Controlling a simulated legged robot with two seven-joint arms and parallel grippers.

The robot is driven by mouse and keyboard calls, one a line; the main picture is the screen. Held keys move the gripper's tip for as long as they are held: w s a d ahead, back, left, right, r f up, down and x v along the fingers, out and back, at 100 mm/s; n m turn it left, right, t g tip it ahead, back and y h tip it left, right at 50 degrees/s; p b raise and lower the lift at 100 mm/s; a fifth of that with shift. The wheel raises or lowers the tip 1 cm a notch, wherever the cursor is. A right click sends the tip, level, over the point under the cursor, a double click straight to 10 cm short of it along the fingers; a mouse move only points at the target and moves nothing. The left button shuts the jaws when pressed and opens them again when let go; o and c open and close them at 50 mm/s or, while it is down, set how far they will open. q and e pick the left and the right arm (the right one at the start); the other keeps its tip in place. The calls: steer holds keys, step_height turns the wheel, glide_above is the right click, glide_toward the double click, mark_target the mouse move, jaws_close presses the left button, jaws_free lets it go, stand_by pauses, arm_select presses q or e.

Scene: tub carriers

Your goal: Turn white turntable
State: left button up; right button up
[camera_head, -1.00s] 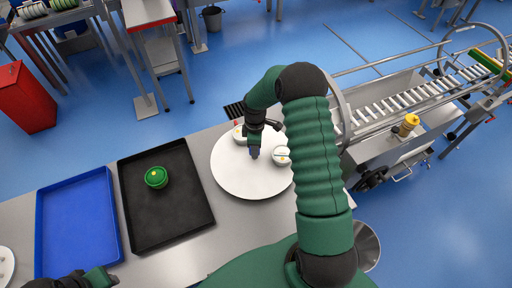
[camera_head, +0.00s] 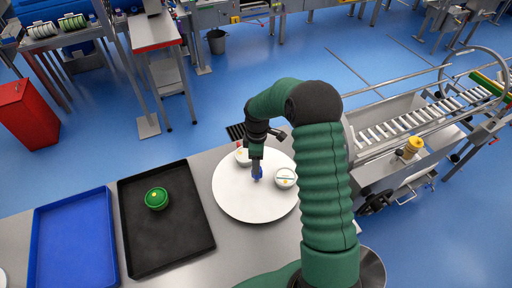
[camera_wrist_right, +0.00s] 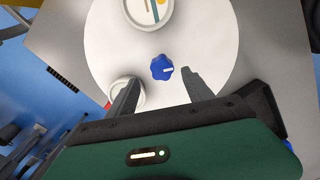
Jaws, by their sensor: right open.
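The white turntable (camera_head: 238,199) is a round disc on the grey bench; it also fills much of the right wrist view (camera_wrist_right: 215,35). A blue lobed knob (camera_wrist_right: 162,67) with a white mark stands near its middle. Two round white tubs sit on the disc, one right of the knob (camera_head: 285,179) and one behind it (camera_head: 241,156). My right gripper (camera_head: 258,172) points down over the disc. In the right wrist view its open fingers (camera_wrist_right: 160,82) lie either side of the knob's near side, with nothing held. The left gripper is out of view.
A black tray (camera_head: 180,240) holding a green round thing (camera_head: 156,198) lies left of the turntable, with a blue tray (camera_head: 75,245) farther left. A roller conveyor (camera_head: 400,125) with a yellow-topped item (camera_head: 412,147) stands at the right.

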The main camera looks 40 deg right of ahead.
step_height(320, 180, up, 11)
steer(key=b, duration=0.1)
steer(key=shift+w+a, duration=0.15)
